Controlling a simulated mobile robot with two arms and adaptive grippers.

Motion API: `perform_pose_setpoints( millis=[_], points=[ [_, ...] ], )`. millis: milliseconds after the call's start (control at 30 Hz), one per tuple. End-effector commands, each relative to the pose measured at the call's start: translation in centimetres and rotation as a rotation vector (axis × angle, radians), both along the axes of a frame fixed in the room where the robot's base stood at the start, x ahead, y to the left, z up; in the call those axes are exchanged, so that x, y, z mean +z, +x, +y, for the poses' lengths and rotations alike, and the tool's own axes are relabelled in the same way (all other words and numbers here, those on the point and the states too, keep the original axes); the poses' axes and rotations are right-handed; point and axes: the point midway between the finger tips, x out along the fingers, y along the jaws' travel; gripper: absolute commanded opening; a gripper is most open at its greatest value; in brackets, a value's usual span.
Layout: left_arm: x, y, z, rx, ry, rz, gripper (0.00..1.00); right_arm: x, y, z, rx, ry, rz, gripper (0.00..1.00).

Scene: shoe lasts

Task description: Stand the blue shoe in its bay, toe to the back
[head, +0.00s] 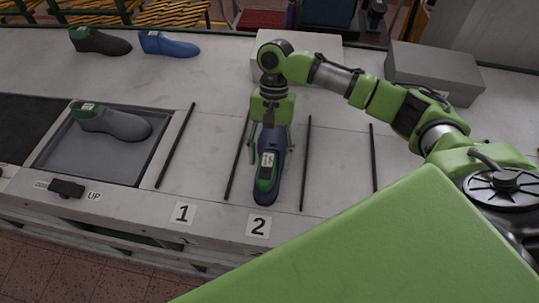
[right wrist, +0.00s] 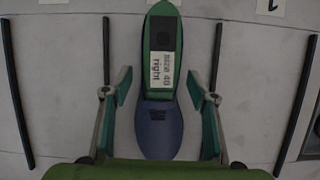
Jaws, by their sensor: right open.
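The dark blue shoe (head: 266,190), with a green top and a white label, stands in the bay marked 2 (head: 258,225), between two black bars. Its toe points to the back and its green heel end to the front. In the right wrist view the shoe (right wrist: 159,128) shows a label reading "size 40 right". My right gripper (head: 270,140) is above the toe half, fingers open on either side. In the right wrist view the open fingers (right wrist: 159,85) show gaps to the shoe. My left gripper is not in view.
A grey shoe (head: 120,125) with a green top lies in a grey tray (head: 75,165) at the left. A dark shoe (head: 100,42) and a brighter blue shoe (head: 168,45) are at the back left. The bay marked 1 (head: 182,213) is empty. A grey box (head: 435,72) stands at the back right.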

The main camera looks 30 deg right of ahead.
Motion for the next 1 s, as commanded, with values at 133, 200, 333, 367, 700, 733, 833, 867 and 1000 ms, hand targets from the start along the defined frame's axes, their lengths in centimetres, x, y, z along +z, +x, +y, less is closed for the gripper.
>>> perform_pose_setpoints(
  millis=[133,200,333,367,700,733,833,867,1000],
  points=[
    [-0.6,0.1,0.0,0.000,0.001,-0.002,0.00,1.5,0.7,-0.4,-0.002,0.001,-0.006,0.53],
    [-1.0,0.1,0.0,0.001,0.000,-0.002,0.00,2.7,1.2,-0.7,-0.001,0.001,-0.007,0.53],
    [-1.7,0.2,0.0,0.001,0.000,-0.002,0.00,5.4,2.1,-1.3,-0.002,0.001,-0.006,0.53],
    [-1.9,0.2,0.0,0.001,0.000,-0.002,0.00,6.0,2.3,-1.5,-0.002,0.002,-0.007,0.53],
    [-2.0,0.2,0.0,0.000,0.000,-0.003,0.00,10.7,3.6,-2.6,0.000,0.000,-0.001,0.53],
    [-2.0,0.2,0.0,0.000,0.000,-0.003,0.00,10.9,3.7,-2.6,0.000,0.000,-0.001,0.53],
    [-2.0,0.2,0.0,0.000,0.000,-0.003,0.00,11.1,3.8,-2.7,-0.001,0.000,-0.001,0.53],
    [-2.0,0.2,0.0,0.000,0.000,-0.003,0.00,11.1,3.8,-2.7,-0.001,0.000,0.000,0.53],
    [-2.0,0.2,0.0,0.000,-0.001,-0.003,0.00,11.1,3.7,-2.7,-0.001,0.000,0.000,0.53]
  ],
)
